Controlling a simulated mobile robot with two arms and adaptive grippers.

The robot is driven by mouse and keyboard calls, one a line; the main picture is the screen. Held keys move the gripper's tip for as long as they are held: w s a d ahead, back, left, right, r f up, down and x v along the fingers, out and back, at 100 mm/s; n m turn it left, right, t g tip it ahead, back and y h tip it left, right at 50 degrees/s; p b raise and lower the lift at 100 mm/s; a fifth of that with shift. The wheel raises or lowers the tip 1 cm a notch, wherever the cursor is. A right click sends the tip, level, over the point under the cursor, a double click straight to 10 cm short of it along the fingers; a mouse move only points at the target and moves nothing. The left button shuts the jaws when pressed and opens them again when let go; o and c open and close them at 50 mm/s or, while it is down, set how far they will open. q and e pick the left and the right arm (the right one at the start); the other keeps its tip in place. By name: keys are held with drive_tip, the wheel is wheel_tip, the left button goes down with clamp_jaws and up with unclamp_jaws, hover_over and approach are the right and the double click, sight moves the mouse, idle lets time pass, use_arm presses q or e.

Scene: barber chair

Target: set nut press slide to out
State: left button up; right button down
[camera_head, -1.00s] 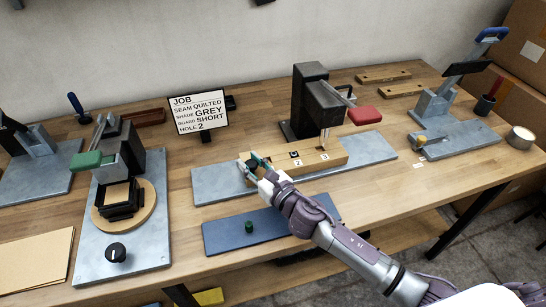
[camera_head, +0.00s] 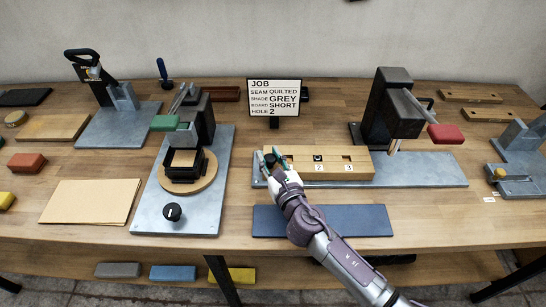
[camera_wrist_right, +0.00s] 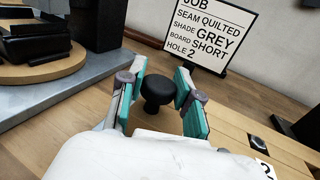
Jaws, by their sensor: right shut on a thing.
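The nut press (camera_head: 395,105) is a black stand with a red handle (camera_head: 446,134) on a long grey base plate (camera_head: 425,172). Its slide (camera_head: 330,164) is a pale wooden block with marks 2 and 3, lying at the left part of the plate, left of the press's spindle. My right gripper (camera_head: 274,163) is at the slide's left end. In the right wrist view, that gripper (camera_wrist_right: 158,92) is shut on a black knob (camera_wrist_right: 158,90) beside the slide (camera_wrist_right: 245,130). The slide's left end is partly hidden by the gripper. My left gripper is not in view.
A blue mat (camera_head: 365,220) lies in front of the plate, partly covered by my right arm. Another press (camera_head: 200,120) with a green handle stands to the left on its own plate. A job sign (camera_head: 275,97) stands behind the slide.

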drive_tip(key=shift+s+a, duration=0.1)
drive_tip(key=shift+a, duration=0.1)
drive_tip(key=c, duration=1.1)
unclamp_jaws()
drive_tip(key=shift+c, duration=0.2)
drive_tip(key=o, duration=0.4)
drive_tip(key=shift+a, duration=0.2)
drive_tip(key=shift+d, duration=0.15)
drive_tip(key=shift+s+d, duration=0.15)
drive_tip(key=shift+s, duration=0.05)
drive_tip(key=v, duration=1.1)
drive_tip(key=shift+s, duration=0.2)
